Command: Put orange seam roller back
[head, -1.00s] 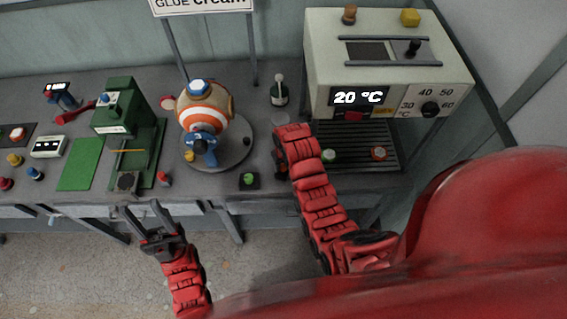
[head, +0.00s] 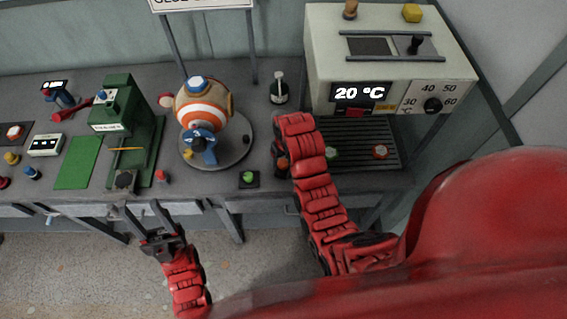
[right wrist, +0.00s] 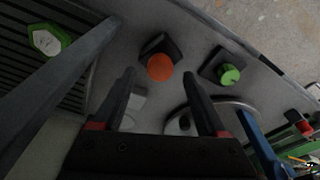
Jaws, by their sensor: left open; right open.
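A round orange piece (right wrist: 160,67), which looks like the orange seam roller, sits on a dark square base in the right wrist view. In the head view a bit of orange (head: 282,163) shows beside my right arm, which mostly hides that spot. My right gripper (right wrist: 158,85) is open and empty, its fingers pointing toward the orange piece with one on either side of it in the picture. I cannot tell the remaining distance. My left gripper (head: 140,207) is open and empty in front of the table's front edge.
A green knob on a black base (right wrist: 230,75) is close by, also seen in the head view (head: 249,177). A striped ball (head: 204,112) stands on a round grey plate (head: 236,160). A heater box (head: 325,60) reads 20 °C above a slatted tray (head: 355,134). A green press (head: 130,100) stands left.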

